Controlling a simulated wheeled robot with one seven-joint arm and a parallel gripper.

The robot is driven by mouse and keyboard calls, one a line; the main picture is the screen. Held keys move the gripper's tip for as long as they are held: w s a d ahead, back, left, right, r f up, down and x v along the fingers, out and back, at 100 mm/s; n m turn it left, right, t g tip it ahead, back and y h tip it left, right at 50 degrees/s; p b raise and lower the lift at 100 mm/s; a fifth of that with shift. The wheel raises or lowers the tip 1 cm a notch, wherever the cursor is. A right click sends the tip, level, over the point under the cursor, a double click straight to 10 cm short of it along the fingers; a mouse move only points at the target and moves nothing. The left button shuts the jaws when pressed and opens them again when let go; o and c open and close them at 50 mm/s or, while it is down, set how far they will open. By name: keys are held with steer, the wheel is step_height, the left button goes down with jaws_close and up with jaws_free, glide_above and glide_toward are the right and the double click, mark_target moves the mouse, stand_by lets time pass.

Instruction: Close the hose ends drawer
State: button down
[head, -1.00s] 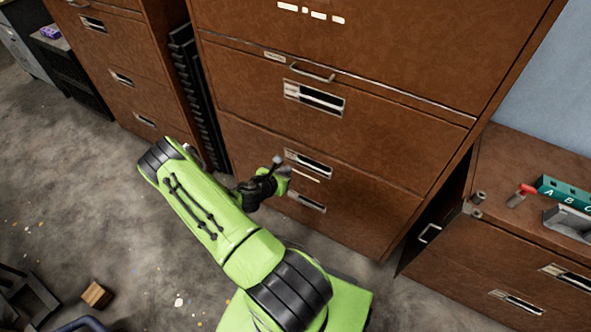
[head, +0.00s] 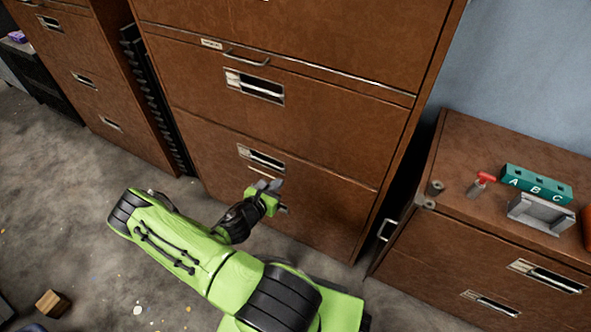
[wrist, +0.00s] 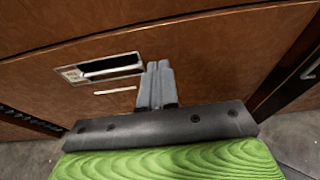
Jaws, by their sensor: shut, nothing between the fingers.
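The tall brown cabinet in the middle has a lower drawer front (head: 320,200) with a recessed metal pull (head: 262,158) and a thin pale strip beneath it. No writing on it is readable, so I cannot tell whether it is the hose ends drawer. My gripper (head: 268,186) is in front of this front, just below the pull. In the wrist view, my gripper's fingers (wrist: 157,75) are together and empty. They point at the front, right of the pull (wrist: 105,68). I cannot tell whether the tips touch it or whether the front sits flush.
The upper drawer (head: 310,110) has its own pull. A low brown cabinet (head: 420,262) stands at the right with a teal A B C block (head: 537,184), a grey tray (head: 541,213) and a red-handled tool (head: 484,180) on top. A wooden block (head: 52,303) lies on the floor.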

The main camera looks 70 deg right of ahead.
mark_target(298, 162)
steer(key=x, duration=0.3)
steer(key=b+x, duration=0.1)
steer(key=x, duration=0.2)
steer(key=r+b+x, duration=0.1)
steer(key=x, duration=0.2)
steer(key=shift+s+d+f, duration=0.15)
steer(key=shift+d, duration=0.55)
